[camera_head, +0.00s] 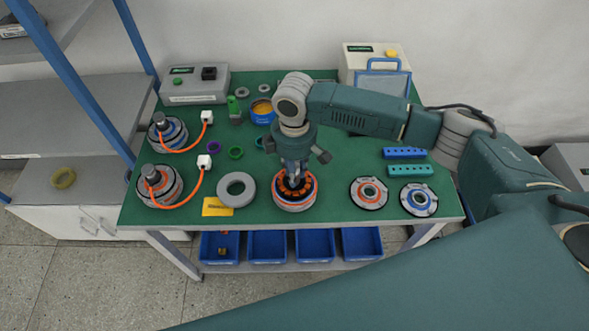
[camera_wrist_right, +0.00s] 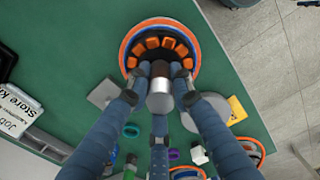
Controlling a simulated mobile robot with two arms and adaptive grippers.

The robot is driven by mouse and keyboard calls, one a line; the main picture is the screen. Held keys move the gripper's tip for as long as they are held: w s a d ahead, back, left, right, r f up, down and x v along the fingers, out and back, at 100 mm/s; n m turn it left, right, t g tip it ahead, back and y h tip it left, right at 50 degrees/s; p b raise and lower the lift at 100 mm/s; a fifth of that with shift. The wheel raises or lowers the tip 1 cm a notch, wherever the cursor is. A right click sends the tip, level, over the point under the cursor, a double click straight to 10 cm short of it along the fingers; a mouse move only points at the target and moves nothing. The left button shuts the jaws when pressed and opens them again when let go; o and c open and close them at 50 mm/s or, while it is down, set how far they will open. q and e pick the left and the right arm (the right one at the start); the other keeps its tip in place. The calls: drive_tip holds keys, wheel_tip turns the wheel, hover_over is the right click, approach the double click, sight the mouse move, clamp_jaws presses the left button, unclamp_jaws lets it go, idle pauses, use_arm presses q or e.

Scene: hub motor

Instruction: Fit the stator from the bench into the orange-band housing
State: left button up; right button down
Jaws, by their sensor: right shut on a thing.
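The orange-band housing (camera_head: 296,206) stands at the front middle of the green bench, with an orange rim and blue inside in the right wrist view (camera_wrist_right: 158,22). The stator (camera_wrist_right: 152,43), a ring of orange coils with a metal shaft (camera_wrist_right: 160,98), shows inside the rim's outline; in the head view its coils (camera_head: 281,187) also show there. I cannot tell how deep it sits. My right gripper (camera_head: 293,172) points down over the housing, its fingers (camera_wrist_right: 160,80) shut around the stator's shaft. My left gripper is not in view.
Two motors with orange cables (camera_head: 160,186) stand at the left. A grey ring (camera_head: 236,190) and a yellow card (camera_head: 214,208) lie left of the housing. Two round discs (camera_head: 369,192) (camera_head: 418,199) lie to its right. Blue bins (camera_head: 267,246) hang below the front edge.

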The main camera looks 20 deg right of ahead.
drive_tip(key=shift+f, duration=0.1)
idle(0.3)
drive_tip(key=shift+f, duration=0.6)
drive_tip(key=shift+f, duration=0.15)
drive_tip(key=shift+f, duration=0.4)
drive_tip(key=shift+f+p, duration=0.1)
drive_tip(key=shift+p, duration=0.45)
idle(1.1)
